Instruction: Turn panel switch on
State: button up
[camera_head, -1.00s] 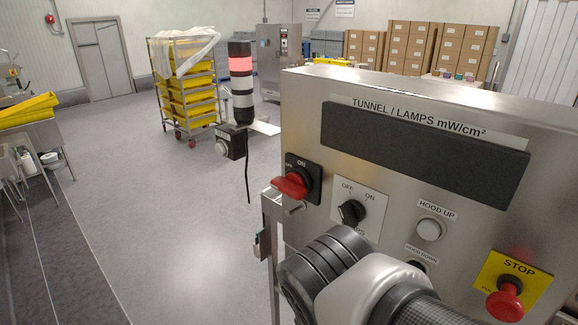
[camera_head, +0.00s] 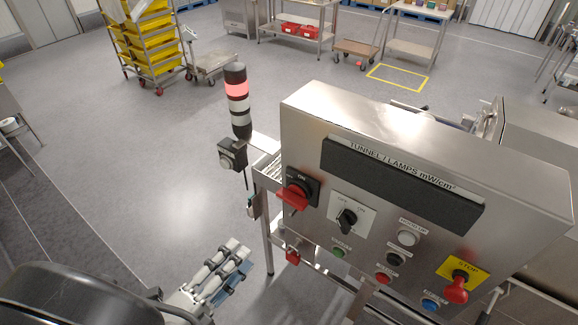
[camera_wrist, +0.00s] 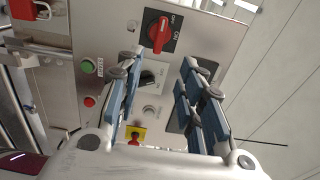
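The grey control panel (camera_head: 310,140) carries a red rotary switch (camera_head: 294,194) on a black plate marked ON and OFF. Its handle lies sideways, not toward the ON mark above it. Right of it is a smaller black OFF/ON selector knob (camera_head: 346,219). My gripper (camera_head: 240,262) is left of and below the panel, apart from it. In the wrist view, my gripper (camera_wrist: 160,75) is open and empty, its fingers spread. The red switch (camera_wrist: 159,32) shows beyond the fingertips, and the black selector (camera_wrist: 149,78) shows between the fingers.
Below the display (camera_head: 400,184) sit several push buttons and a red stop button (camera_head: 457,288) on yellow. A red padlock (camera_head: 292,256) hangs below the panel. A light tower (camera_head: 237,100) with a red lit section stands left of the panel.

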aim_at(288, 203)
jog(key=p+x, duration=0.2)
jog(key=x, duration=1.5)
jog(key=shift+w+d, duration=0.1)
jog(key=shift+d, duration=0.05)
jog(key=shift+c, duration=0.4)
grip_shut()
